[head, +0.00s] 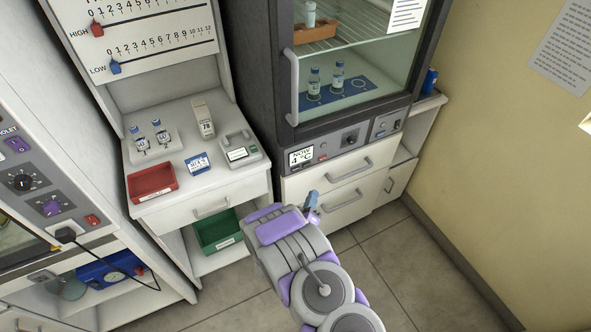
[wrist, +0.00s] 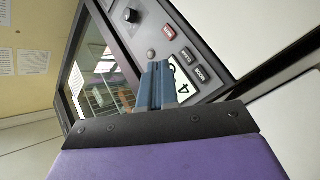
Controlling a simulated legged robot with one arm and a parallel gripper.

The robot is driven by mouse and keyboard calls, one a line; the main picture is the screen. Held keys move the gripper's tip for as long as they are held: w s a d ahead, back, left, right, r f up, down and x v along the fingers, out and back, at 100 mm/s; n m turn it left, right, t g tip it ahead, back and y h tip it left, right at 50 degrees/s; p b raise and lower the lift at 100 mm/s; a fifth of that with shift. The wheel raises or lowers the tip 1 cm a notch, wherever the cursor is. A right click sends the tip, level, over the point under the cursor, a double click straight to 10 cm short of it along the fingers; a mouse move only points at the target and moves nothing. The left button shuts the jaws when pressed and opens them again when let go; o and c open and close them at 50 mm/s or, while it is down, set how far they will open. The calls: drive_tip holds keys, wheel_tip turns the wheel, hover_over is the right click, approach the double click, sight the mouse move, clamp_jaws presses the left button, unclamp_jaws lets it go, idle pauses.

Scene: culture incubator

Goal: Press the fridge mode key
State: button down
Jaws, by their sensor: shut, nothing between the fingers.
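The fridge (head: 345,135) has a dark control panel below its glass door, with a display (head: 300,157) reading "NOW 4 °C". In the wrist view the panel appears turned, with the display (wrist: 184,88) partly behind my fingers. Beside it are two dark keys; the one nearer the right appears to read MODE (wrist: 201,73), and the other key (wrist: 186,56) is hard to read. In the head view these keys are too small to tell. My gripper (head: 313,204) is shut and empty, in front of the drawers below the panel. Its blue-grey fingertips (wrist: 159,66) overlap the panel in the wrist view; contact cannot be told.
A red key (wrist: 168,32) and a black knob (wrist: 131,15) share the panel. The fridge door handle (head: 292,88) and drawer handle (head: 350,171) stick out. A bench (head: 195,190) with a red tray (head: 151,182) stands left. The tiled floor (head: 400,250) at right is clear.

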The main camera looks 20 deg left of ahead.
drive_tip(key=w+a+b, duration=0.1)
drive_tip(key=w+a, duration=0.4)
drive_tip(key=a, duration=0.2)
drive_tip(key=shift+w+a+f+b, duration=0.15)
drive_tip(key=shift+w+a+b, duration=0.05)
drive_tip(key=shift+w+b, duration=0.15)
drive_tip(key=shift+d, duration=0.15)
idle(0.5)
drive_tip(key=shift+w+a, duration=0.5)
drive_tip(key=shift+a, duration=0.1)
idle(2.0)
drive_tip(key=shift+r, duration=0.2)
drive_tip(key=shift+s+d+p, duration=0.55)
drive_tip(key=shift+s+d+p, duration=0.45)
drive_tip(key=shift+s+d, duration=0.35)
drive_tip(key=shift+d, duration=0.2)
drive_tip(key=shift+s+d+p, duration=0.45)
drive_tip(key=shift+s+d, duration=0.35)
drive_tip(key=shift+d, duration=0.15)
